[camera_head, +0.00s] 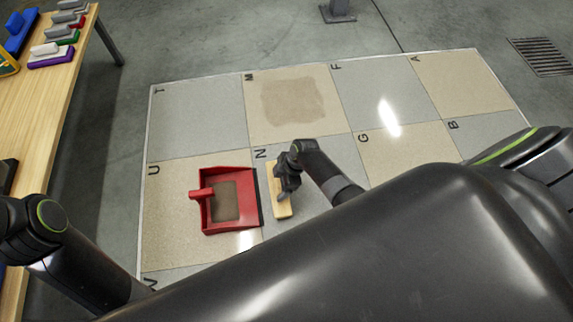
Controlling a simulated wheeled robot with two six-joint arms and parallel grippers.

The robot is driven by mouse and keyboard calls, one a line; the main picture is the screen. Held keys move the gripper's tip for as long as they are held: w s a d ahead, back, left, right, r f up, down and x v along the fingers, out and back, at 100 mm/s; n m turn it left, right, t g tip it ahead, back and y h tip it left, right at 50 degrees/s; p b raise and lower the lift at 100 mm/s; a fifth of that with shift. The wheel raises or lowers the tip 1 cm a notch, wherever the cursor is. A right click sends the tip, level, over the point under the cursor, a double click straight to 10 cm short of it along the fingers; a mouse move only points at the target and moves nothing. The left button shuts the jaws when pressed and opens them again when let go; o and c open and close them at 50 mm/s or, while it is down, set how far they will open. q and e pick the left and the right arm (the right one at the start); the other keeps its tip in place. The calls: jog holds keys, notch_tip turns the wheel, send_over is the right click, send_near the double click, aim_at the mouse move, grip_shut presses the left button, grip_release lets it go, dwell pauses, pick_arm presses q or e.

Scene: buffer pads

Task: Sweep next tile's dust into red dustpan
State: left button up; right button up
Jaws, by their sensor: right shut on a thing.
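The red dustpan (247,213) lies on tile U (165,225), with its open edge toward tile N on the right. A brown patch of dust (227,200) lies inside it. My right gripper (287,190) is shut on a brush with a light wooden block (283,208), at tile N just right of the dustpan's edge. A brown dust patch (292,100) covers the middle of tile M (257,122). My left arm shows at the lower left, but its gripper is out of view. My own body hides the lower right tiles.
A wooden table (55,100) at the left holds several coloured brushes or pads (62,38) and a blue item (20,35). Tile T (200,115) and tile F (380,90) look clear. A floor drain (543,57) is at the upper right.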

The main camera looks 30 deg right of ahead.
jog(key=a, duration=0.2)
jog(key=w+a, duration=0.1)
jog(key=shift+a, duration=0.4)
jog(key=shift+r, duration=0.1)
notch_tip(320, 180, up, 7)
jog(key=p, duration=0.7)
jog(key=shift+d, duration=0.1)
